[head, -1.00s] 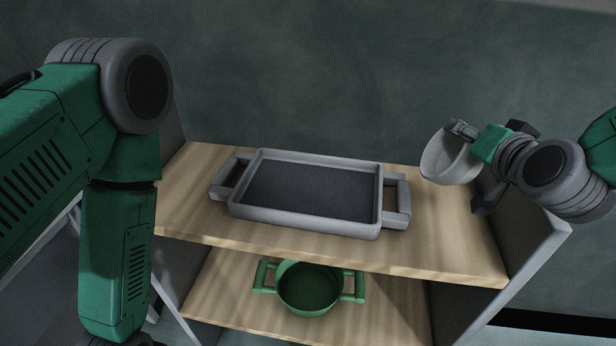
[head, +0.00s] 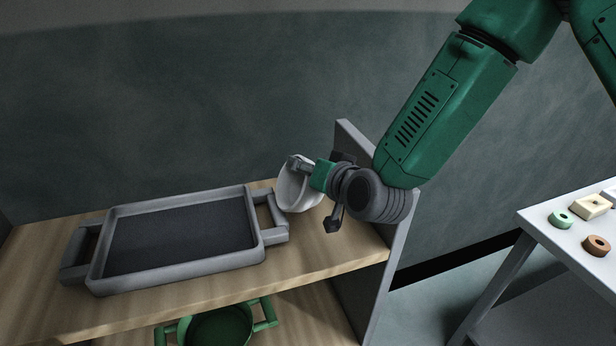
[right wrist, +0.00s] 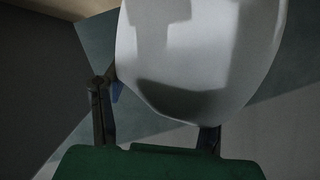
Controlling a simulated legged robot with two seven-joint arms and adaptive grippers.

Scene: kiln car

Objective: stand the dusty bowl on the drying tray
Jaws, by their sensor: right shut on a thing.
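The dusty bowl (head: 296,190) is pale grey-white and tilted on its side, beside the right end of the drying tray. The drying tray (head: 178,274) is grey with a dark inner floor and a handle at each end; it is empty on the wooden shelf. My right gripper (head: 302,167) is shut on the bowl's wall. In the right wrist view the bowl (right wrist: 200,60) fills the upper middle, between the fingers. I cannot tell whether the bowl touches the shelf. My left gripper is not in view.
A green pot (head: 222,328) sits on the lower shelf. A grey side panel (head: 402,235) rises at the shelf's right end. A white table (head: 570,240) at the right holds several small ring and block pieces. The tray floor is clear.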

